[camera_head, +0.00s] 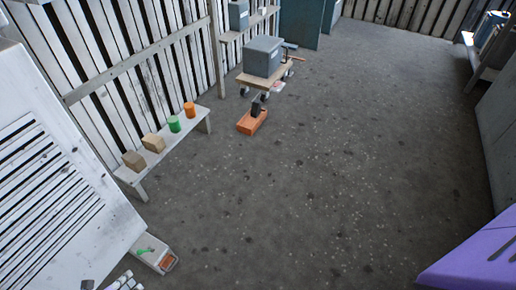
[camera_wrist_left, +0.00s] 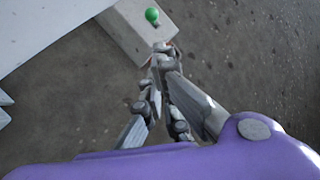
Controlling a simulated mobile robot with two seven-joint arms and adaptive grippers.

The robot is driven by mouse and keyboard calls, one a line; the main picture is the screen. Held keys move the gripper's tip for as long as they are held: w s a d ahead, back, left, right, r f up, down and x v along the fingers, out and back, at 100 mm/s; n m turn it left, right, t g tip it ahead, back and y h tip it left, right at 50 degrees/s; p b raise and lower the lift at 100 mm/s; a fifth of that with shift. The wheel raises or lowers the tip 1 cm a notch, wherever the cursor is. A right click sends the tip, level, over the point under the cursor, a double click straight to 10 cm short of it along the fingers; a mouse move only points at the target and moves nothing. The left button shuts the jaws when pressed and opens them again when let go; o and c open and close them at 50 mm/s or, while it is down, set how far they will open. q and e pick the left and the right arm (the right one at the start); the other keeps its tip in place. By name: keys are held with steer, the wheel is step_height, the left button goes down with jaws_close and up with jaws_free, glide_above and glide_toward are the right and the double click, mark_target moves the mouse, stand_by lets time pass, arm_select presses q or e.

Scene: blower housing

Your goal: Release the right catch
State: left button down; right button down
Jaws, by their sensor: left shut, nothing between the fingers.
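A large white louvred panel (camera_head: 60,180), seemingly the housing, fills the left of the head view. Beside its lower right corner is a pale block (camera_head: 150,248) with a green part (camera_head: 145,251) and an orange-brown end. In the left wrist view the pale block (camera_wrist_left: 122,28) carries a green ball knob (camera_wrist_left: 152,15). I cannot tell whether this is the right catch. My left gripper (camera_wrist_left: 161,50) is shut and empty, its tips by the block's near end; contact is unclear. It shows partly at the head view's bottom edge (camera_head: 125,282). My right gripper is out of view.
A low bench (camera_head: 201,125) along the slatted wall holds wooden blocks, a green cylinder (camera_head: 174,124) and an orange cylinder (camera_head: 189,109). The middle floor is clear.

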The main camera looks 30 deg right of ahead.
arm_select(q)
steer(key=shift+s+a+f+m+g, duration=0.15)
steer(key=shift+s+f+m+g, duration=0.35)
steer(key=shift+s+f, duration=0.25)
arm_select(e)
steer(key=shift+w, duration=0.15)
